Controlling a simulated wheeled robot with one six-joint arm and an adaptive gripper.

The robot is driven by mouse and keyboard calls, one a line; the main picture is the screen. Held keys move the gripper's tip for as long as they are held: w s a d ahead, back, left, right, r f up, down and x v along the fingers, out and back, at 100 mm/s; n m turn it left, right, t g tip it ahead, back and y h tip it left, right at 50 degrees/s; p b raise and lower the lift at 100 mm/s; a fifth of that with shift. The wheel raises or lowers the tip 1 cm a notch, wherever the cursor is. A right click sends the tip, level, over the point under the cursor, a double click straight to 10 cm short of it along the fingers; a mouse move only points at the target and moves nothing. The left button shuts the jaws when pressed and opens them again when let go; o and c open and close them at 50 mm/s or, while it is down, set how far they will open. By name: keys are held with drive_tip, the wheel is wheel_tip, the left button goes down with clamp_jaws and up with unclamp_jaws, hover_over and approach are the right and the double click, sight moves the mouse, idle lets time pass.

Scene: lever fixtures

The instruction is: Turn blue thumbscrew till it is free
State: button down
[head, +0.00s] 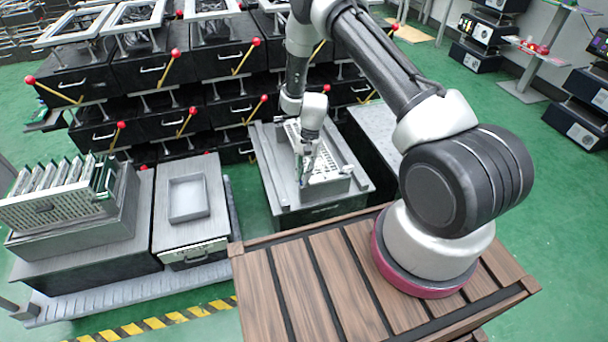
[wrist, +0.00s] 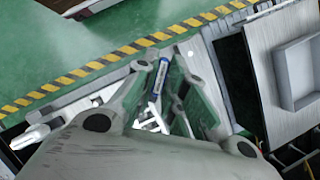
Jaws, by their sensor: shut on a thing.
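My gripper (head: 306,172) is down at a grey fixture (head: 345,202) in the middle of the head view, over its white perforated panel (head: 322,168). The wrist view shows my gripper (wrist: 164,84) with its two fingers closed in around a narrow blue and white piece (wrist: 159,78), which I take for the blue thumbscrew. The fingers and wrist hide much of it. Its thread and seat do not show, and I cannot tell how far it is turned. In the head view the thumbscrew is too small to make out.
To the left stand a shallow grey tray (head: 188,198) on a cabinet and a rack of upright green boards (head: 65,185). Black units with red-knobbed levers (head: 177,55) fill the back. A wooden slatted top (head: 310,285) is beneath my arm. Green floor lies open at right.

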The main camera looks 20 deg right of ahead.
drive_tip(key=n, duration=0.2)
drive_tip(key=n+h, duration=0.1)
drive_tip(key=n, duration=0.1)
drive_tip(key=shift+a+n+g+h, duration=0.15)
drive_tip(key=shift+n+g+h, duration=0.15)
drive_tip(key=shift+n+h, duration=0.5)
drive_tip(key=shift+n, duration=1)
drive_tip(key=c, duration=1.5)
unclamp_jaws()
drive_tip(key=v, duration=1.2)
drive_tip(key=shift+w+a, duration=0.15)
drive_tip(key=shift+w, duration=0.05)
